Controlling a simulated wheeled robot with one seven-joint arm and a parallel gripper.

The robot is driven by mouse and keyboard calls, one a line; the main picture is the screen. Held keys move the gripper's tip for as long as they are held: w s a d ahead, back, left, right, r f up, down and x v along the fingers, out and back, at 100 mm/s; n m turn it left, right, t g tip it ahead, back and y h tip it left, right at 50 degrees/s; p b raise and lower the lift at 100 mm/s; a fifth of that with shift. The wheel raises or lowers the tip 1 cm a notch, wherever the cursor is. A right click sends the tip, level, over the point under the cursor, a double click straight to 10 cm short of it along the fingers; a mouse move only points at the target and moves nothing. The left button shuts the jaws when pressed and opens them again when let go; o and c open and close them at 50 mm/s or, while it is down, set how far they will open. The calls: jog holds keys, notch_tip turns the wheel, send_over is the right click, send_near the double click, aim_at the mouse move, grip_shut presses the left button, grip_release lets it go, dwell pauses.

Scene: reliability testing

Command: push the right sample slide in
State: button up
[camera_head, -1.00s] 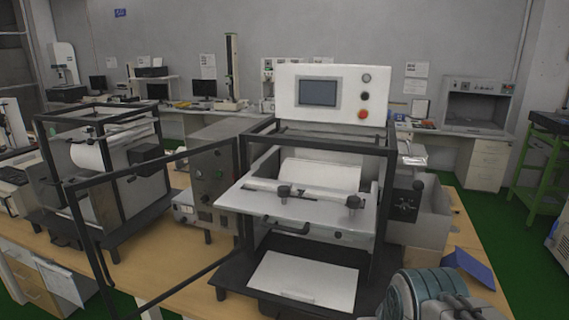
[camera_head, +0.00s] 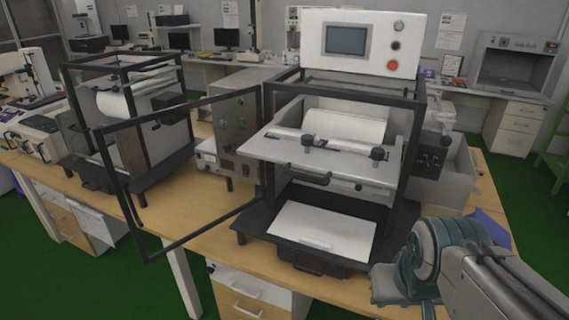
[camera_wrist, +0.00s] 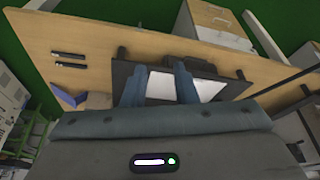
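The right machine's upper grey slide tray (camera_head: 335,165) sticks out of the black frame, with two dark knobs on a bar across it and a dark handle on its front. Below it, a white plate (camera_head: 325,230) lies on a black base; this plate also shows in the wrist view (camera_wrist: 212,91). I cannot tell for sure which part is the sample slide. My gripper (camera_head: 390,285) is at the lower right in the head view, right of the base's front corner. In the wrist view my gripper's two blue-grey fingers (camera_wrist: 158,78) are apart, with nothing held between them.
The right machine's framed door (camera_head: 190,180) stands swung open to the left. A similar machine (camera_head: 125,120) stands further left on the wooden table (camera_head: 185,210). A blue object (camera_head: 490,228) lies on the table at the right. Green floor (camera_head: 80,270) is clear in front.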

jog(key=shift+w+f+n+b, duration=0.2)
jog(key=shift+f+n+b, duration=0.15)
jog(key=shift+n, duration=0.25)
grip_shut()
jog(key=w+a+n+t+h+b, duration=0.3)
jog(key=w+a+n+h+b, duration=0.5)
jog(key=w+n, duration=0.65)
jog(key=a+r+n+t+y+b, duration=0.1)
jog(key=a+r+n+t+b, duration=0.3)
jog(key=a+n, duration=0.6)
jog(key=a+r+n+t+y+b, duration=0.1)
jog(key=a+r+n+t+b, duration=0.15)
jog(key=a+n+t, duration=0.75)
jog(key=w+m+g+p, duration=0.2)
jog(key=w+m+g, duration=0.1)
jog(key=w, duration=1)
jog(key=shift+w+d+r+g, duration=0.25)
jog(key=shift+w+d+g, duration=0.05)
jog(key=shift+d, duration=0.1)
